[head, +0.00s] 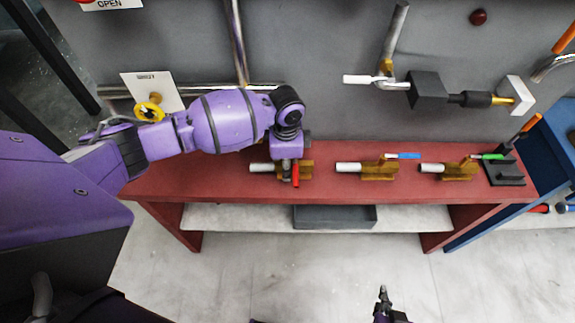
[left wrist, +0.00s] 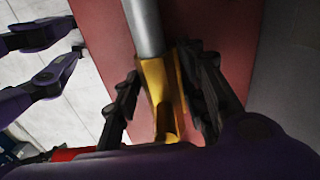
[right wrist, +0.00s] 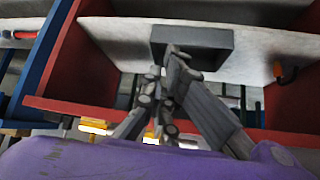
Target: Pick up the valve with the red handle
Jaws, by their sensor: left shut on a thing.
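The valve with the red handle (head: 296,175) lies on the red bench at the left of a row of valves, with a pale pipe end (head: 261,168). My left gripper (head: 288,168) reaches down over it and hides part of it. In the left wrist view, the brass valve body (left wrist: 158,92) sits between the two fingers, which are shut on it; its grey pipe (left wrist: 144,28) points up and the red handle (left wrist: 75,153) shows low at left. My right gripper (head: 384,296) is low in front of the bench, empty, its fingertips together in the right wrist view (right wrist: 164,75).
A blue-handled valve (head: 380,170) and a green-handled valve (head: 458,170) lie further right on the red bench (head: 225,187). A black stand (head: 503,172) is at the bench's right end. A grey box (head: 335,216) sits on the lower shelf. Pipes are on the wall behind.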

